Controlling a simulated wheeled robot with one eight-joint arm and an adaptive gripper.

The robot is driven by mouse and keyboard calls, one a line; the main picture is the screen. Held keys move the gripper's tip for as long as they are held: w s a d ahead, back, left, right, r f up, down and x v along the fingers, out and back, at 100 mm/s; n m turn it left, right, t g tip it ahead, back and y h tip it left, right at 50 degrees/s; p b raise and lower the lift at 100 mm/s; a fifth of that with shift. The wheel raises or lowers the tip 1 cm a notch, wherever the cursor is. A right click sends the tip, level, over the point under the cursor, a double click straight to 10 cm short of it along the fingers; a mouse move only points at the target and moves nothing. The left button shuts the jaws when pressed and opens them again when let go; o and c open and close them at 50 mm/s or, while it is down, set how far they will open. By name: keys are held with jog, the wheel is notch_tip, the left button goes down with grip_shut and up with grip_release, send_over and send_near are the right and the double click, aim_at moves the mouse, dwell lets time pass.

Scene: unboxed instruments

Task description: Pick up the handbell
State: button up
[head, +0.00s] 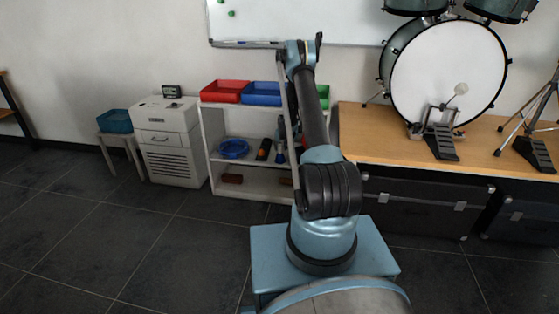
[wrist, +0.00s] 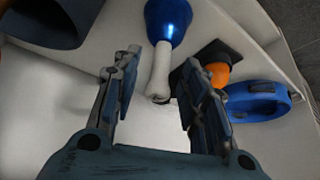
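The handbell shows in the wrist view, with a shiny blue bell body (wrist: 168,22) and a pale white handle (wrist: 160,72). Its handle points toward my gripper (wrist: 160,62). My gripper is open, with one dark finger on each side of the handle's line and visible gaps to both. I cannot tell whether the handle lies fully between the fingertips in depth. In the head view, a small blue shape that looks like the handbell (head: 279,153) stands on the middle shelf, partly hidden by my arm.
The white shelf unit (head: 212,165) also holds a blue ring-shaped object (wrist: 258,101) and an orange and black object (wrist: 219,74) beside the bell. Red (head: 224,91) and blue (head: 262,94) trays sit on top. A wooden platform (head: 365,125) with drums stands right.

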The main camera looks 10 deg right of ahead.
jog(key=shift+w+f, duration=0.35)
jog(key=shift+f, duration=0.25)
grip_shut()
